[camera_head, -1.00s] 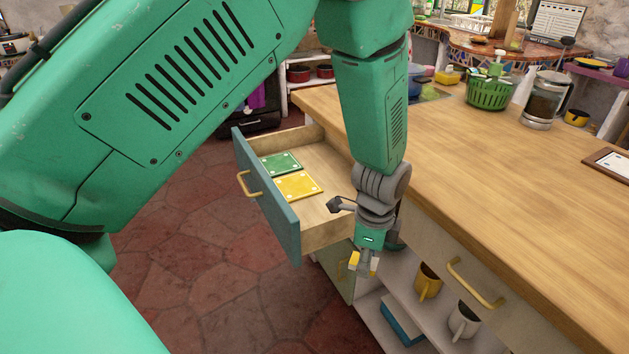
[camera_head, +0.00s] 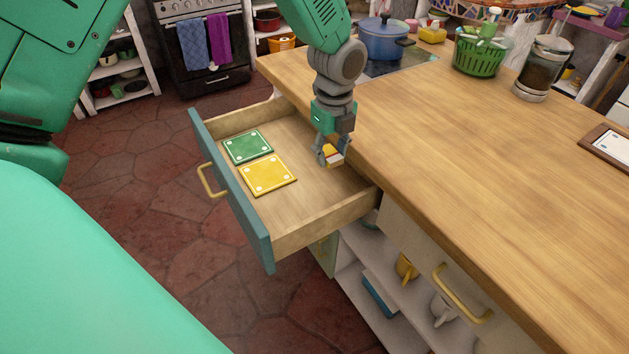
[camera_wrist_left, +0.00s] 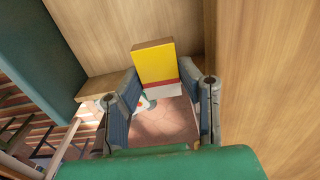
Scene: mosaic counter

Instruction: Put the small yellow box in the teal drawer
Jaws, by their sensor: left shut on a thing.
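The teal drawer (camera_head: 232,193) stands pulled out from the counter, with a teal front and a bare wooden inside. My left gripper (camera_head: 330,158) is shut on the small yellow box (camera_head: 335,159), at the drawer's counter side in the head view. In the left wrist view the box (camera_wrist_left: 153,62) is yellow with a red band and a white end. It shows between the two fingers of the gripper (camera_wrist_left: 162,95), with wooden panels behind it. I cannot tell its exact height against the drawer's rim. My right gripper is out of view.
A green square plate (camera_head: 248,147) and a yellow square plate (camera_head: 268,175) lie flat in the drawer. Bare drawer floor shows beside them. The wooden counter (camera_head: 450,150) borders the drawer on the right. A yellow mug (camera_head: 406,268) stands on the shelf below.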

